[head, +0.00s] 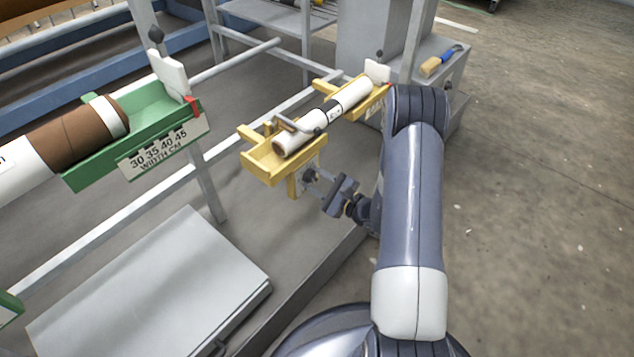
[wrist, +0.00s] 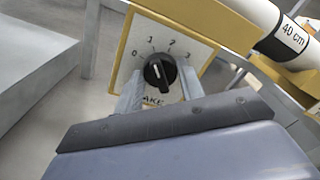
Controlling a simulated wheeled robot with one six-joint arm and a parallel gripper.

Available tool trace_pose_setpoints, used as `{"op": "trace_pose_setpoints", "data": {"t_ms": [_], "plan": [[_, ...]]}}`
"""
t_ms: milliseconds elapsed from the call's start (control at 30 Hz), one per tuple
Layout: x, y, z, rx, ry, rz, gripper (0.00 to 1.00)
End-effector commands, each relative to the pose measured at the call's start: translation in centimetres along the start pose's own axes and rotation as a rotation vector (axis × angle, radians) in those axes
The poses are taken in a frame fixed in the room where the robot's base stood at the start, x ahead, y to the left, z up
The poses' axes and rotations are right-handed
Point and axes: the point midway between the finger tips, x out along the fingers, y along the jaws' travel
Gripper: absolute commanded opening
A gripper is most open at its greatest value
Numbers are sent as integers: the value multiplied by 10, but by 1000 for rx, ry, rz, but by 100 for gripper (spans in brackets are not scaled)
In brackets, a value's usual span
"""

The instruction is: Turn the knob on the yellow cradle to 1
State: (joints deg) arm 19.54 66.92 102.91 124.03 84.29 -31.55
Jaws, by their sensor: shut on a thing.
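The yellow cradle (head: 285,160) holds a white roll on a brown core in the head view; part of its yellow frame (wrist: 122,50) shows in the wrist view. On its end is a white dial plate (wrist: 195,50) marked 0, 1, 2, 3, with partly hidden lettering below. The black knob (wrist: 160,70) sits in the middle of the dial. Its white mark points up and slightly left, roughly at the 1; I cannot tell whether exactly. My gripper (wrist: 160,84) is shut on the knob, a finger on each side. In the head view my gripper (head: 318,182) reaches the cradle's near end.
A green cradle (head: 120,165) with a width scale holds a brown and white roll at left. A grey flat-topped box (head: 150,290) lies below. Grey frame rails (head: 105,230) run beside the yellow cradle. A brush (head: 440,60) lies on a cabinet behind. The floor at right is clear.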

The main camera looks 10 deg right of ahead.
Motion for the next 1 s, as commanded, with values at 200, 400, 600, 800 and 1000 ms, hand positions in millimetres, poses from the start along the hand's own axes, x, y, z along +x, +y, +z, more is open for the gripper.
{"op": "trace_pose_setpoints", "data": {"t_ms": [200, 400, 600, 800, 1000], "plan": [[0, 1, 0, -1, 2, 2, 14], [0, 1, 0, 0, 2, 2, 42], [0, 0, 0, 0, 1, 1, 58], [0, 0, 0, -1, 1, 0, 59], [-14, -1, 0, 1, 3, -1, 59]]}}
